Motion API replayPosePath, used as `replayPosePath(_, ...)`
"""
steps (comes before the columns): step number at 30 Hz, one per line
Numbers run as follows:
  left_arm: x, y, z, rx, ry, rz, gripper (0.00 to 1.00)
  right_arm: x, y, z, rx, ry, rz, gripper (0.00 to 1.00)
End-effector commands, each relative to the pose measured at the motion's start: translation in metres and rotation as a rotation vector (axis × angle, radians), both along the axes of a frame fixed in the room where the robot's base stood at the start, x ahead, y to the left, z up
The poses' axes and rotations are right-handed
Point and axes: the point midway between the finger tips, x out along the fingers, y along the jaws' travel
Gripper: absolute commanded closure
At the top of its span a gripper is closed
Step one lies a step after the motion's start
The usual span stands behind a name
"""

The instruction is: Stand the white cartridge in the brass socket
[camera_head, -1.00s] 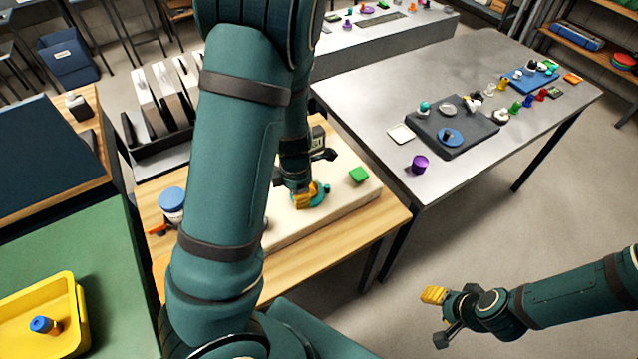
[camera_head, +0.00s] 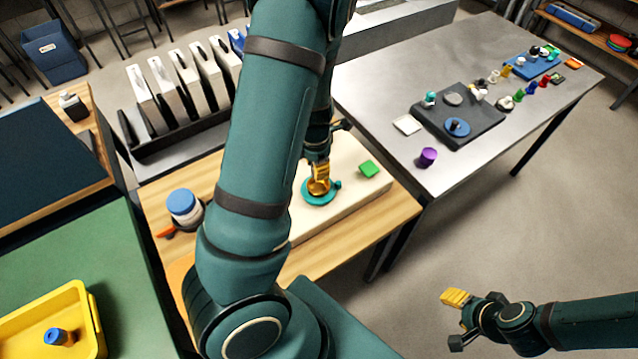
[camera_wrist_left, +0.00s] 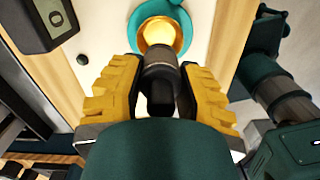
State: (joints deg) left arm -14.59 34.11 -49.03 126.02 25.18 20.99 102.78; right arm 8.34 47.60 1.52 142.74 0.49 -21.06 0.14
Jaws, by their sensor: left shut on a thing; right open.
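The brass socket (camera_head: 318,187) stands in a teal ring on a pale board; it also shows in the left wrist view (camera_wrist_left: 160,32). My left gripper (camera_head: 319,171) is just above the socket, pointing down. In the left wrist view its yellow fingers (camera_wrist_left: 160,82) are shut on a cylinder (camera_wrist_left: 160,62) that shows dark and grey. The cylinder's end lies in front of the socket; I cannot tell whether it touches or enters it. No white shows on it, so I cannot confirm that it is the white cartridge. My right gripper (camera_head: 457,318) is open and empty over the floor.
A green block (camera_head: 369,169) lies on the pale board (camera_head: 345,155). A blue-topped white container (camera_head: 183,204) stands at the wooden table's left. A black rack (camera_head: 190,135) stands behind. A yellow tray (camera_head: 90,310) is at lower left. The grey table (camera_head: 375,95) holds several small items.

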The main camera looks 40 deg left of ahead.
Motion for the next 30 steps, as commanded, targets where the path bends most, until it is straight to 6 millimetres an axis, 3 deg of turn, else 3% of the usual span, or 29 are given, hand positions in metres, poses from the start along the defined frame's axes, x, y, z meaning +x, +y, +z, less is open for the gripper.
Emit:
replayPosePath(3, 0.0, 0.0, -0.021, 0.0, 0.001, 0.0, 1.0, 0.0, 0.0, -0.011, -0.002, 0.0, 0.0, 0.5)
replayPosePath(8, 0.0, 0.0, -0.029, -0.001, 0.0, 0.0, 1.0, 0.001, 0.001, -0.014, -0.003, 0.0, -0.001, 0.5)
replayPosePath(16, 0.0, 0.0, -0.063, -0.001, 0.0, 0.001, 1.0, 0.001, 0.001, -0.029, -0.006, 0.001, -0.001, 0.5)
replayPosePath(30, 0.0, 0.0, -0.069, 0.0, 0.0, -0.002, 1.0, 0.001, 0.002, -0.032, -0.006, 0.001, -0.001, 0.5)
